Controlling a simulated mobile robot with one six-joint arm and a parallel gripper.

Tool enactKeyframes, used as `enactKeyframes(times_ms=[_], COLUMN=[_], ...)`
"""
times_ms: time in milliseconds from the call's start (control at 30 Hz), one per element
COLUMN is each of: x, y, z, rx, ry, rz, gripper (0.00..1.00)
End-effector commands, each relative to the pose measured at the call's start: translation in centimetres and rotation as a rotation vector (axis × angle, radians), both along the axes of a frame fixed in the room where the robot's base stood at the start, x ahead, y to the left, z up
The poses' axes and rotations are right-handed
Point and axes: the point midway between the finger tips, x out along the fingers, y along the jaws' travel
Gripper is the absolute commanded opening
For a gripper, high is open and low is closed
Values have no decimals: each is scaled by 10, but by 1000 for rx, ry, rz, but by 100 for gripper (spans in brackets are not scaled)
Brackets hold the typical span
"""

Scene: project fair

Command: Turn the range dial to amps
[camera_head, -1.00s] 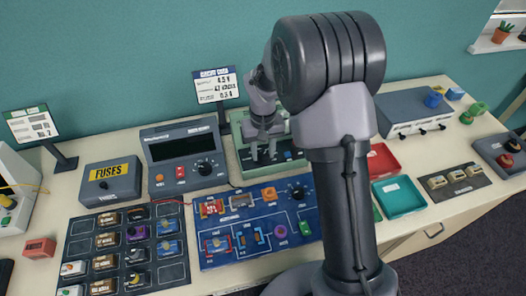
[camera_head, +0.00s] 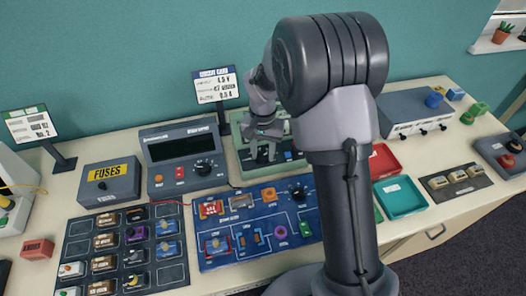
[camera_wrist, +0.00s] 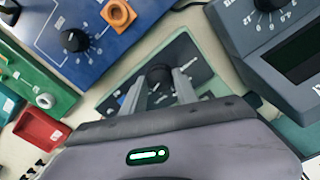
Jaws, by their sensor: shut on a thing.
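The green-framed panel (camera_head: 243,172) stands at the back of the table, partly behind my arm. It also shows in the wrist view (camera_wrist: 112,102), with a dark face. A round black dial (camera_wrist: 159,74) sits on this face, between my fingertips. My gripper (camera_wrist: 159,86) is shut on the dial, one finger on each side. In the head view my gripper (camera_head: 263,154) points down at the panel and hides the dial. The dial's pointer and its range marks are too hidden or small to read.
A grey meter box (camera_head: 160,178) with a dark screen and its own knob (camera_head: 204,168) stands left of the panel. A blue circuit board (camera_head: 222,262) lies in front. A card stand (camera_head: 216,86) rises behind. Red (camera_head: 383,162) and teal (camera_head: 400,211) trays are at right.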

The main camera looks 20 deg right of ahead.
Motion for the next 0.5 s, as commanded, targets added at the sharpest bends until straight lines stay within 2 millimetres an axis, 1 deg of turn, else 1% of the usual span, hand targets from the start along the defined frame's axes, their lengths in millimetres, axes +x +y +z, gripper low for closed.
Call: enactKeyframes(times_ms=[267, 300, 367, 400, 500], x=[0, 0, 0, 0, 0], y=[0, 0, 0, 0, 0], z=[0, 0, 0, 0, 0], rx=[0, 0, 0, 0, 0], ry=[1, 1, 1, 1, 1], rz=[0, 0, 0, 1, 1], gripper=[0, 43, 55, 57, 57])
